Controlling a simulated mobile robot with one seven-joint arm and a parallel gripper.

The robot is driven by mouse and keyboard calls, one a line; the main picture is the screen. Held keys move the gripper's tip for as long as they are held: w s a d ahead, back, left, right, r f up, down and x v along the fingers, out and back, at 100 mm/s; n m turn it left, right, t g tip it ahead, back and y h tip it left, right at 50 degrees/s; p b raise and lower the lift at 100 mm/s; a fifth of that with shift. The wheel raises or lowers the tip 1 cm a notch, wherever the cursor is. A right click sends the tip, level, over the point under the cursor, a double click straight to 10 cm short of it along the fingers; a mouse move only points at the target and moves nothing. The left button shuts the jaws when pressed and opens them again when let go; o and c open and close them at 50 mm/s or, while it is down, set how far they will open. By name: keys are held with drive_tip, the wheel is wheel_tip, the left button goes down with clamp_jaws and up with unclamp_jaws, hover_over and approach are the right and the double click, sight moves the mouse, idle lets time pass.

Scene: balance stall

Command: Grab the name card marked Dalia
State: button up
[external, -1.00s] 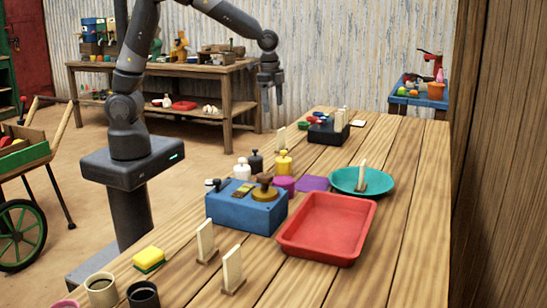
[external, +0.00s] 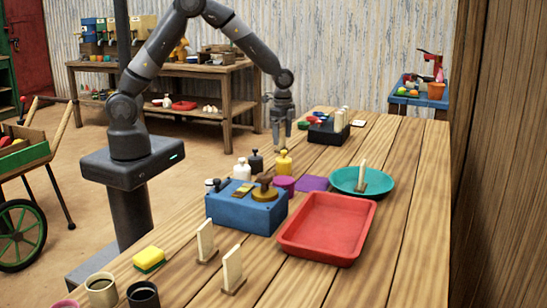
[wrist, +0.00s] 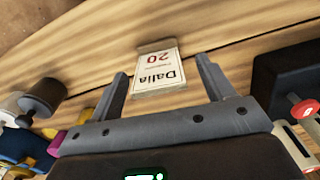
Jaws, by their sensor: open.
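The name card marked Dalia (wrist: 155,74) stands on the wooden table in the wrist view, its print upside down, with "20" also on it. My gripper (wrist: 162,67) is open, with one finger on each side of the card; gaps show between the card and both fingers. In the external view my gripper (external: 281,146) hangs pointing down at the table's far left edge, and it hides the card there.
A black holder (external: 322,134) with pale cards stands right of my gripper.

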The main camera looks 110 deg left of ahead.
sight(281, 148)
drive_tip(key=f, duration=0.3)
drive_tip(key=shift+s+f, duration=0.2)
drive_tip(key=shift+f, duration=0.15)
drive_tip(key=c, duration=1.1)
drive_tip(key=shift+o, duration=0.2)
drive_tip(key=shift+r, duration=0.15)
